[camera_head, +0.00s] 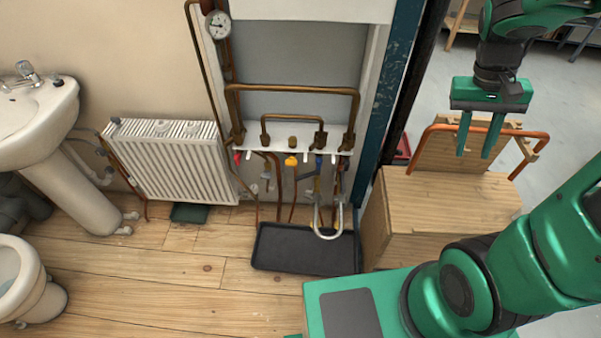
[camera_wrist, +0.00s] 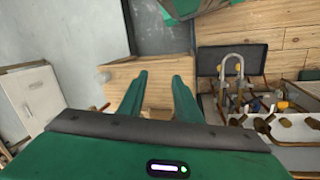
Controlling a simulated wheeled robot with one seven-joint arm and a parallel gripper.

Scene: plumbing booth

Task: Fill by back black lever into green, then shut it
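The pressure gauge (camera_head: 218,24) is a round white dial at the top left of the pipe panel; its needle and any green zone are too small to read. A white manifold board (camera_head: 270,136) carries copper pipes and small levers: a red one (camera_head: 237,157), a yellow one (camera_head: 291,160) and a blue one (camera_head: 318,161). I cannot make out a black lever clearly. A silver braided loop (camera_head: 341,219) hangs below the board. My gripper (camera_head: 475,154) is open and empty above the wooden box, well right of the board; it also shows in the wrist view (camera_wrist: 160,76).
A black tray (camera_head: 285,262) lies on the floor under the pipes. A wooden box (camera_head: 448,205) with a copper pipe (camera_head: 440,130) above it stands right of the panel. A white radiator (camera_head: 172,160), sink (camera_head: 38,122) and toilet (camera_head: 25,285) are left.

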